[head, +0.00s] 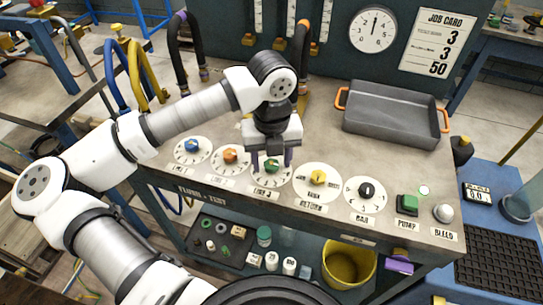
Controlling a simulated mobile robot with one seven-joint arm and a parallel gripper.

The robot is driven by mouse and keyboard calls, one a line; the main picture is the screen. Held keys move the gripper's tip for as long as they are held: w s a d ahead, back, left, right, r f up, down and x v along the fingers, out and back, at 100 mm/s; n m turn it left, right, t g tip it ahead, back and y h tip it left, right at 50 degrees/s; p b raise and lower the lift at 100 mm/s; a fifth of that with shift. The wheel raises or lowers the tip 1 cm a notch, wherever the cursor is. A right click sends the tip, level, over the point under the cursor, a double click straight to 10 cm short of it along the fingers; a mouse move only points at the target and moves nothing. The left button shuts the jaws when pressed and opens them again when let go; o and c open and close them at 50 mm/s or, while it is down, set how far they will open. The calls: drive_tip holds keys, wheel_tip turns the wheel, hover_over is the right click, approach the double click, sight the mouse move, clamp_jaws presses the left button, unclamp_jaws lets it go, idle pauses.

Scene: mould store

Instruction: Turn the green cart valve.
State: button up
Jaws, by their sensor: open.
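The green valve knob (272,166) sits on a round white dial on the cart's grey top (325,150), in the middle of a row of dials. My gripper (271,161) points down right over this dial. It is open, with one finger to the left of the green knob and one to the right in the picture. The gripper body hides the back of the dial. I cannot tell whether the fingers touch the knob.
Blue (192,146) and orange (230,156) knobs stand to the left, yellow (318,178) and black (366,190) knobs to the right. A green pump button (408,203) is further right. A grey tray (390,118) with orange handles lies behind. Hoses rise at the back left.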

drive_tip(key=c, duration=1)
drive_tip(key=shift+o, duration=0.2)
drive_tip(key=shift+f+m+b, duration=0.15)
drive_tip(key=shift+m+b, duration=0.15)
drive_tip(key=shift+b, duration=0.3)
drive_tip(key=shift+f+m+b, duration=0.15)
drive_tip(key=shift+m+b, duration=0.35)
drive_tip(key=shift+b, duration=0.45)
drive_tip(key=m+b, duration=0.2)
drive_tip(key=b, duration=0.1)
drive_tip(key=shift+m, duration=0.3)
drive_tip(key=m+b, duration=0.3)
drive_tip(key=shift+r+m+b, duration=0.15)
drive_tip(key=shift+m+b, duration=0.35)
drive_tip(key=shift+m, duration=0.35)
drive_tip(key=shift+r+m+b, duration=0.15)
drive_tip(key=shift+m+b, duration=0.3)
drive_tip(key=shift+m, duration=0.4)
